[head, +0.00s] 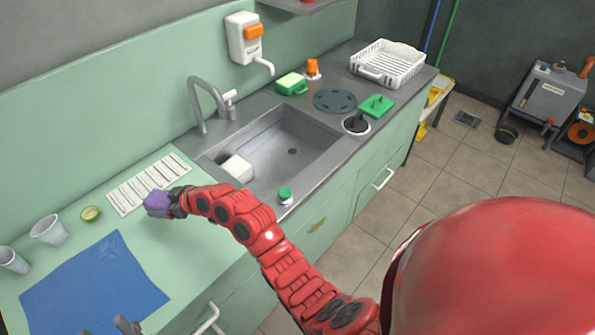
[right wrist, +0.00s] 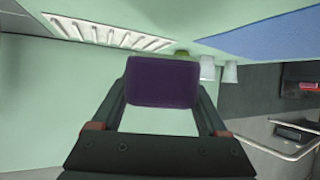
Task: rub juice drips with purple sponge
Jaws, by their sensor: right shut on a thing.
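The purple sponge (head: 157,203) is held in my right gripper (head: 174,204), over the green counter by the white slatted strip. In the right wrist view the sponge (right wrist: 162,82) fills the space between the fingertips of my right gripper (right wrist: 163,95), which is shut on it. I cannot tell whether the sponge touches the counter. I cannot make out any juice drips. My left gripper (head: 108,328) shows only its fingertips at the bottom edge of the head view, apart, with nothing seen between them.
A white slatted strip (head: 147,186) lies on the counter (head: 187,242).

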